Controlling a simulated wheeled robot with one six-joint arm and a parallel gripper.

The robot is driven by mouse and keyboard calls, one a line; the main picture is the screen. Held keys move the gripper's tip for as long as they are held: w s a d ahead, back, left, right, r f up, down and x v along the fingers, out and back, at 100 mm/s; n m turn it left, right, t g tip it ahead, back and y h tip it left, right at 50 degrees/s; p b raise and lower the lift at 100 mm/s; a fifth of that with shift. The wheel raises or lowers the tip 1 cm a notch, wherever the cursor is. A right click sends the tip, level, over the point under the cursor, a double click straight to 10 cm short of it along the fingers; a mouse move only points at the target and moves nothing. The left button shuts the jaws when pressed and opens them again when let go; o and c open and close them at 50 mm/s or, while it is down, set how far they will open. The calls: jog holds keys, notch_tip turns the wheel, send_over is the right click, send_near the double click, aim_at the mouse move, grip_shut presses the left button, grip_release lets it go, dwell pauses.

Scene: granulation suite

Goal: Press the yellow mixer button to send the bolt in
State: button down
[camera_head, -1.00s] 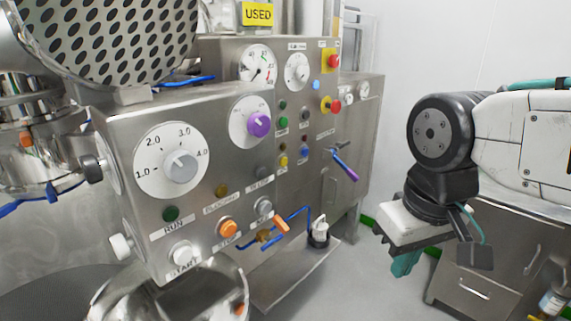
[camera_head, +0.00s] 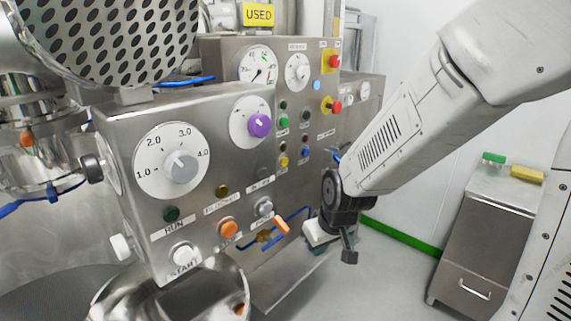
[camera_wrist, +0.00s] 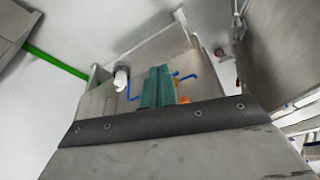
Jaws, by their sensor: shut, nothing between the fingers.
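The labels are too small to tell which belongs to the mixer. My gripper (camera_wrist: 158,70) shows two teal fingers together, shut and empty, in the wrist view. In the head view it is mostly hidden behind my wrist, in front of the panel's lower right side, apart from the yellow button. I cannot see the bolt.
Near the buttons are a purple knob (camera_head: 260,125), an orange STOP button (camera_head: 228,229), a white START button (camera_head: 184,254) and red emergency stops. Blue-handled valves (camera_head: 295,215) stick out below the panel. A steel cabinet (camera_head: 480,240) stands at the right. Grey floor lies between.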

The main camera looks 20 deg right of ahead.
aim_at(284, 162)
jog(key=w+d+f+n+t+h, duration=0.25)
jog(key=w+t, duration=0.45)
jog(key=w, duration=0.7)
jog(key=w+d+r+n+t+h, duration=0.1)
jog(key=r+t, duration=0.2)
jog(key=r, duration=0.2)
jog(key=w+d+r+n+t+h, duration=0.1)
jog(key=w+d+r+t+h, duration=0.1)
jog(key=r+t, duration=0.2)
jog(key=shift+w+d+r, duration=0.15)
jog(key=shift+d+r, duration=0.05)
jog(key=shift+r, duration=0.6)
jog(key=shift+h, duration=0.25)
jog(key=w+a, duration=0.4)
jog(key=w, duration=0.3)
jog(key=shift+w+a, duration=0.2)
jog(key=shift+w, duration=0.1)
jog(key=shift+w, duration=0.1)
jog(key=shift+w+a, duration=0.25)
